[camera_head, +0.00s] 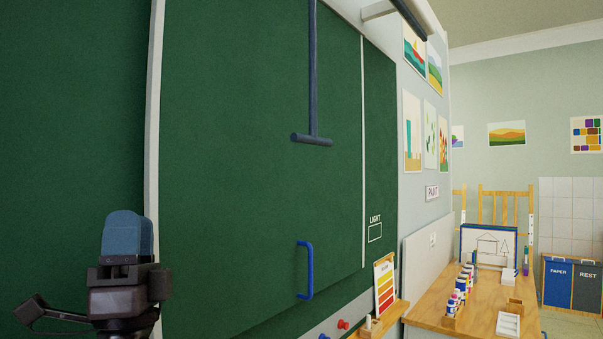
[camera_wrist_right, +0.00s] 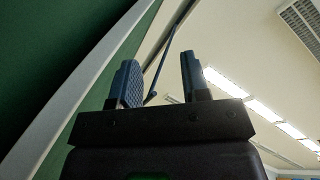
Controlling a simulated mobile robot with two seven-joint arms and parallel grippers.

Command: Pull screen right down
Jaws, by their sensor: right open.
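A long blue pull rod (camera_head: 313,75) hangs down in front of the green board (camera_head: 250,190). It ends in a short crossbar (camera_head: 312,140). My right gripper (camera_head: 128,235) points up at the lower left, well left of and below the crossbar in the picture. In the right wrist view its two blue fingers (camera_wrist_right: 160,80) are apart with nothing held between them. The rod (camera_wrist_right: 168,60) and its lower end show beyond the gap, farther off. What the rod hangs from is out of the head view. My left gripper is not in view.
A blue D-shaped handle (camera_head: 308,270) sits low on the board panel. A dark roller (camera_head: 408,18) is mounted at the top right. A wooden table (camera_head: 477,316) with paints stands at the lower right. A pale vertical rail (camera_head: 153,130) runs behind my gripper.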

